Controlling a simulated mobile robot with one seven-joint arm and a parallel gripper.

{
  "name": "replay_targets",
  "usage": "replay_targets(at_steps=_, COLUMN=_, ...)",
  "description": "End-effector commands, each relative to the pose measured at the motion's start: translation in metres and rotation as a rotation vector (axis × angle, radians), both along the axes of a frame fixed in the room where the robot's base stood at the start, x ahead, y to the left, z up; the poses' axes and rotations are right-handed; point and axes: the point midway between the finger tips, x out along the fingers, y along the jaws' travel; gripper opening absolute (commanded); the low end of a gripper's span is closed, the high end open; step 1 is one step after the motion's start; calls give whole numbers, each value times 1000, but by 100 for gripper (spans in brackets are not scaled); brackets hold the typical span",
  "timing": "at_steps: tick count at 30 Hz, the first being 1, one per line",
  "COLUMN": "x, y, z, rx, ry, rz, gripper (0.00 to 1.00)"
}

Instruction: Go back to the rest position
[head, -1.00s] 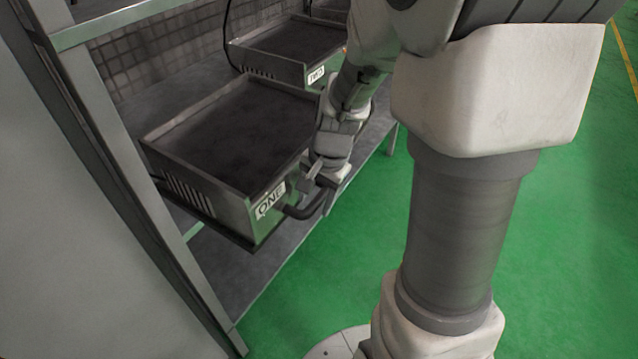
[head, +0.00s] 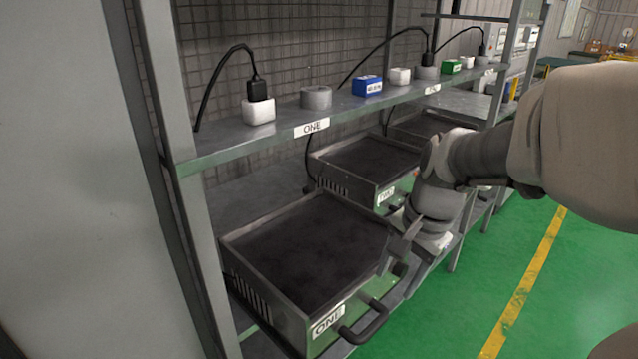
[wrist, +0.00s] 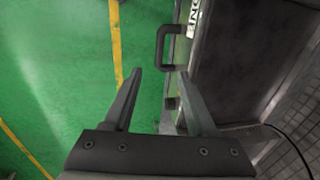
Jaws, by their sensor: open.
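My gripper (head: 402,248) is open and empty in the head view, just right of the front corner of the heating box labelled ONE (head: 290,262). In the wrist view my gripper (wrist: 160,85) shows two spread fingers with nothing between them. The black handle (head: 366,325) of box ONE is apart from the fingers in the head view. The same handle (wrist: 165,47) lies beyond the fingertips in the wrist view. My forearm crosses the right side of the head view.
A second box labelled TWO (head: 365,165) stands behind ONE. The upper shelf (head: 230,150) holds plugs, grey cylinders, a blue block (head: 367,86) and a green block (head: 451,66). A shelf post (head: 165,90) stands at left. Green floor (head: 500,255) is clear at right.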

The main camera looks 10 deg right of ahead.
Motion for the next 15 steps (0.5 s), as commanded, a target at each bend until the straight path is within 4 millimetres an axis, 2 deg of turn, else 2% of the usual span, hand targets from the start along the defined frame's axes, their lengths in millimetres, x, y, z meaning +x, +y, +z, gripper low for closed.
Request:
replay_targets(at_steps=10, x=-1, y=0, z=3, rx=-2, ry=-3, rz=6, gripper=57)
replay_targets(at_steps=13, x=-6, y=5, z=16, rx=-17, ry=-26, rz=51, gripper=57)
replay_targets(at_steps=15, x=-14, y=10, z=33, rx=-39, ry=-55, rz=116, gripper=57)
